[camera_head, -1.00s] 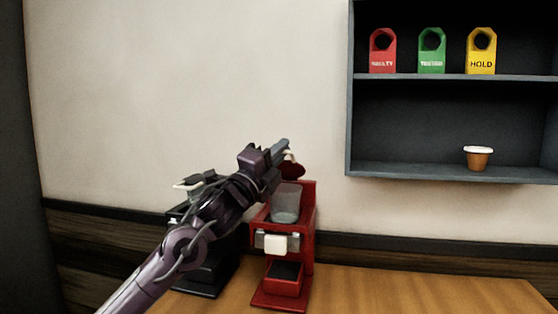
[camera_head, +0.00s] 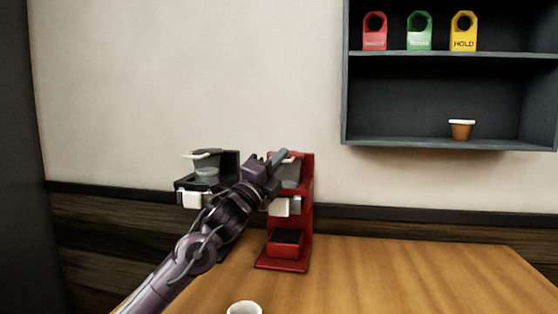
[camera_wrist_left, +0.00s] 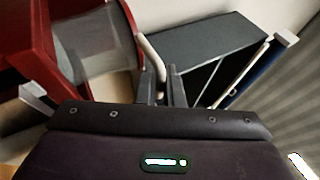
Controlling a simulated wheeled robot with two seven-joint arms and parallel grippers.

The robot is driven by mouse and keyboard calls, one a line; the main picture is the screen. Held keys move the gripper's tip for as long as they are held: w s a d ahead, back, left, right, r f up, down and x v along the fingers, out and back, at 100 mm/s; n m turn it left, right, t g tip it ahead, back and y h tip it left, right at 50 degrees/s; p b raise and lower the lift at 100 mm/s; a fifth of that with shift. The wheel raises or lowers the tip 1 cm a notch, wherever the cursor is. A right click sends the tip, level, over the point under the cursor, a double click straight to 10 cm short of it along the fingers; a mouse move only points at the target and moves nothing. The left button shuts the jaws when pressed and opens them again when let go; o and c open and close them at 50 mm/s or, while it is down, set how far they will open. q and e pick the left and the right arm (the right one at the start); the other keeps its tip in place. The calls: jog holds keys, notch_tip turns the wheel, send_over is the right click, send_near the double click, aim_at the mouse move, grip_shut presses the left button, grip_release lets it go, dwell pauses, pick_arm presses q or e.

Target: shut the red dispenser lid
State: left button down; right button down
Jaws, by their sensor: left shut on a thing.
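The red dispenser (camera_head: 304,215) stands on the counter, with a grey see-through container (camera_head: 289,177) in its upper part. The container also shows in the wrist view (camera_wrist_left: 88,40). My left gripper (camera_head: 281,157) is at the top of the red dispenser, over the container. In the wrist view its fingers (camera_wrist_left: 161,86) are shut on the pale curved lid handle (camera_wrist_left: 150,55). The red lid looks lowered near the container top, but the gripper hides most of it, so I cannot tell whether it is fully down. My right gripper is not in view.
A black dispenser (camera_head: 229,163) stands to the left, partly behind my left arm. A white cup (camera_head: 244,308) is at the front edge of view. A wall shelf (camera_head: 400,143) holds red, green and yellow tags and a brown cup (camera_head: 461,131). The right counter is clear.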

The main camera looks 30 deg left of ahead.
pick_arm(q)
jog(key=shift+f, duration=0.2)
jog(key=c, duration=1.5)
grip_release()
jog(key=shift+s, duration=0.1)
jog(key=shift+c, duration=0.2)
jog(key=shift+r, duration=0.15)
